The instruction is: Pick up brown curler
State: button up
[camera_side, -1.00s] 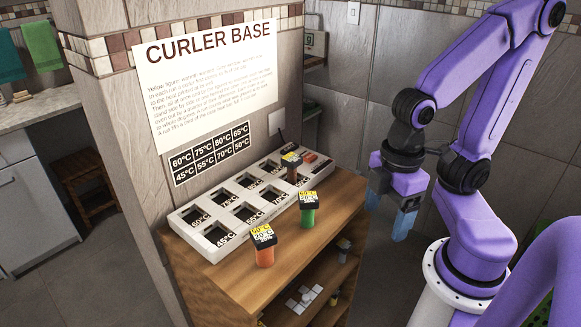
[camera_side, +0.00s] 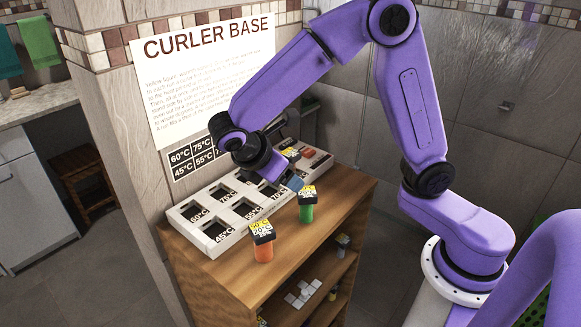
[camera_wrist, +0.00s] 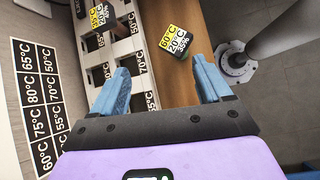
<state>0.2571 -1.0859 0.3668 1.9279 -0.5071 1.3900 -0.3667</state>
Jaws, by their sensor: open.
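The brown curler stands in the far part of the white curler base (camera_side: 192,213). In the side view its black-and-yellow cap (camera_side: 291,153) shows just past my wrist, and its body is mostly hidden. In the wrist view the cap (camera_wrist: 98,15) is near the top edge, ahead of the left finger. My gripper (camera_wrist: 160,85) is open and empty, with its two blue fingers apart. In the side view a blue fingertip (camera_side: 296,184) is above the base, nearer the camera than the brown curler and close to the green curler.
A green curler (camera_side: 306,212) and an orange curler (camera_side: 263,252) stand on the wooden shelf top (camera_side: 335,198) in front of the base. The green one's cap (camera_wrist: 165,42) is ahead between my fingers in the wrist view. The wall sign (camera_side: 205,85) is behind the base.

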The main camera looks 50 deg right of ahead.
aim_at(290, 152)
jog(key=w+f+n+h, duration=0.2)
jog(key=w+h, duration=0.3)
jog(key=w, duration=0.5)
jog(key=shift+g, duration=0.3)
jog(key=x, duration=1.1)
jog(key=r+x, duration=0.1)
jog(key=x, duration=0.4)
jog(key=shift+w+d+f, duration=0.1)
jog(key=shift+d+f, duration=0.05)
jog(key=shift+d, duration=0.4)
jog(key=c, duration=1.1)
